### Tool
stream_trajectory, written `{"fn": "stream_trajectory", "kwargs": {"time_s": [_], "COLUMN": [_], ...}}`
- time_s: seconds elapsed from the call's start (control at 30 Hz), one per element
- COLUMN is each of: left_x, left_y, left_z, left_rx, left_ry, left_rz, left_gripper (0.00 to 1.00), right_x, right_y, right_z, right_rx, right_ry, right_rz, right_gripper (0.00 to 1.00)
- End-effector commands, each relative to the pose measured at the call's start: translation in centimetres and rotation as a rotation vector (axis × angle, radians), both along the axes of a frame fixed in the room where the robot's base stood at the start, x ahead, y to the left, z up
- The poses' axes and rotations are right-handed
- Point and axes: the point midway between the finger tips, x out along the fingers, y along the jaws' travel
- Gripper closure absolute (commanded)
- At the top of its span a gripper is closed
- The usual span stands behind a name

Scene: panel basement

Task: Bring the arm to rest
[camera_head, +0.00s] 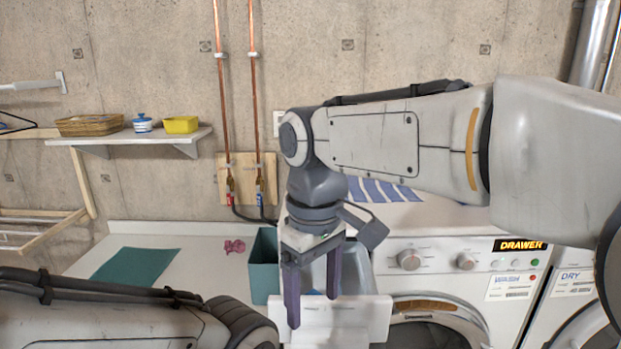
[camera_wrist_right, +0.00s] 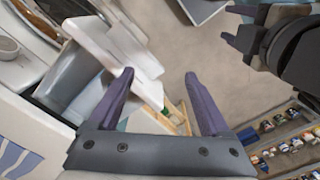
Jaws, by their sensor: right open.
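My right arm reaches in from the right across the head view, over the washing machine (camera_head: 450,262). Its gripper (camera_head: 313,290) points down with its fingers apart and nothing between them. It hangs at a white panel (camera_head: 350,322) that stands out in front of a grey tub-like drawer (camera_head: 357,272). In the right wrist view, the open fingers (camera_wrist_right: 160,78) are near the white panel (camera_wrist_right: 105,48) and grey drawer (camera_wrist_right: 75,85); contact is unclear. My left arm enters low left in the head view, its gripper out of frame. In the wrist view, my left gripper (camera_wrist_right: 226,24) shows with fingers apart.
A teal bin (camera_head: 264,262) stands left of the right gripper. A pink cloth (camera_head: 234,246) and green mat (camera_head: 133,266) lie on the white counter (camera_head: 190,262). A striped cloth (camera_head: 375,190) lies on the machine. A wall shelf (camera_head: 160,137) holds a basket, pot and yellow box.

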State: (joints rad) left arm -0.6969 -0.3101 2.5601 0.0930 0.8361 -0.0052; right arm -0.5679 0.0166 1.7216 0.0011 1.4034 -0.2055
Motion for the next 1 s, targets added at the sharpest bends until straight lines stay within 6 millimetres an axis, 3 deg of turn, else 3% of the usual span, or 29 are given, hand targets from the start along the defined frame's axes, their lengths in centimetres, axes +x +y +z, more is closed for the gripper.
{"fn": "stream_trajectory", "kwargs": {"time_s": [0.07, 0.47, 0.67, 0.87, 1.0], "left_x": [0.0, 0.0, 0.0, 0.0, 0.0], "left_y": [0.0, 0.0, 0.0, 0.0, 0.0], "left_z": [0.0, -2.5, -4.6, -7.6, -8.6], "left_rx": [0.000, 0.000, 0.000, 0.000, 0.000], "left_ry": [0.000, 0.000, -0.001, -0.001, 0.000], "left_rz": [0.000, -0.004, -0.007, -0.012, -0.001], "left_gripper": [0.50, 0.50, 0.50, 0.50, 0.50], "right_x": [0.0, -2.8, -5.5, -9.7, -12.7], "right_y": [0.1, 0.4, -0.4, -2.1, -3.4], "right_z": [0.0, -5.9, -11.2, -18.7, -21.9], "right_rx": [0.000, 0.009, 0.016, 0.024, 0.069], "right_ry": [0.000, 0.009, 0.015, 0.024, 0.011], "right_rz": [0.003, -0.013, -0.040, -0.086, -0.118], "right_gripper": [0.19, 0.19, 0.19, 0.19, 0.19]}}
